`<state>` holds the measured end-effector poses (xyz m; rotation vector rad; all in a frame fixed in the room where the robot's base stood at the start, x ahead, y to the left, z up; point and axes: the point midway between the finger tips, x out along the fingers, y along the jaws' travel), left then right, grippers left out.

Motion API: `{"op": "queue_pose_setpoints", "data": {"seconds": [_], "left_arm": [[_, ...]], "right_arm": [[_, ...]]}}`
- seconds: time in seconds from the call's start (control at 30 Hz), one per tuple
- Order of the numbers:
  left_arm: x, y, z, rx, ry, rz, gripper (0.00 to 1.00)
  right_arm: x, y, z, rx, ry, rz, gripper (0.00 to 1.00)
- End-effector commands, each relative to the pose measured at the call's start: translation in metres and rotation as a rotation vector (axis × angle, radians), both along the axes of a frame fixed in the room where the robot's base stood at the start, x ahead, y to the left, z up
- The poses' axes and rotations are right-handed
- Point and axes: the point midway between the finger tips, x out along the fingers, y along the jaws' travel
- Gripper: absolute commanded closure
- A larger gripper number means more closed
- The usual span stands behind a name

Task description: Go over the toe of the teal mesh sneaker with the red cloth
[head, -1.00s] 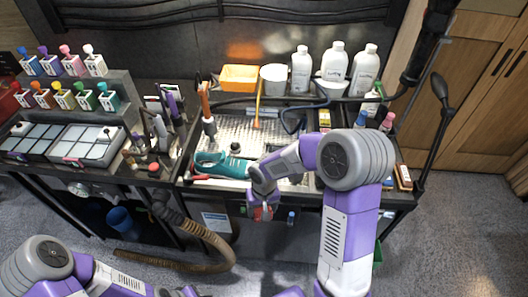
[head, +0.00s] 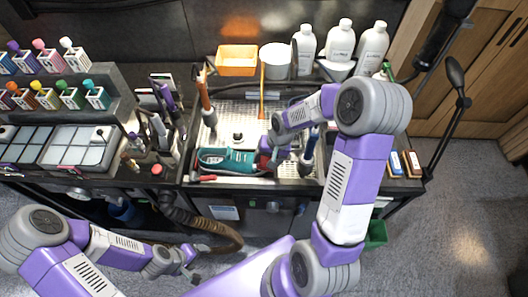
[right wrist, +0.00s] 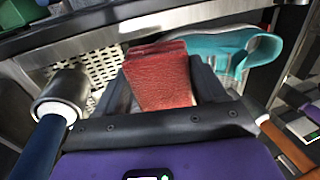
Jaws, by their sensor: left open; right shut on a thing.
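The teal mesh sneaker (head: 228,161) lies on its side or low in the perforated sink tray (head: 240,115), near its front edge. My right gripper (head: 272,148) is at the sneaker's right end in the head view. In the right wrist view it is shut on the folded red cloth (right wrist: 160,82), which sticks out between the fingers. The teal sneaker (right wrist: 232,48) shows just beyond and right of the cloth; whether they touch I cannot tell. My left gripper (head: 189,268) is open and empty, low in front of the bench.
An orange-handled tool (head: 206,100) stands at the tray's left, and a blue-handled one (head: 309,142) stands right of my right gripper. An orange bin (head: 237,60), a white tub (head: 274,60) and white bottles (head: 340,45) line the back. A bottle rack (head: 70,85) is at left.

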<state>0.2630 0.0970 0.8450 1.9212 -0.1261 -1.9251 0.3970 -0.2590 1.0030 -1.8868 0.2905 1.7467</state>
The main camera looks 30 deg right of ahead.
Motion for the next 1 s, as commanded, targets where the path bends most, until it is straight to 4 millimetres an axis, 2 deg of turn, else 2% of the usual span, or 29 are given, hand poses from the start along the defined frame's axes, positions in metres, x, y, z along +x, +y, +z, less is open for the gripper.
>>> {"op": "queue_pose_setpoints", "data": {"seconds": [0.53,1.0], "left_arm": [[0.000,0.000,-0.040,0.000,0.000,0.000,0.24],[0.000,0.000,-0.042,0.000,0.000,0.000,0.24]], "right_arm": [[0.006,0.011,-0.051,0.000,0.002,0.001,0.54],[0.008,0.012,-0.055,-0.001,0.000,0.001,0.54]]}}
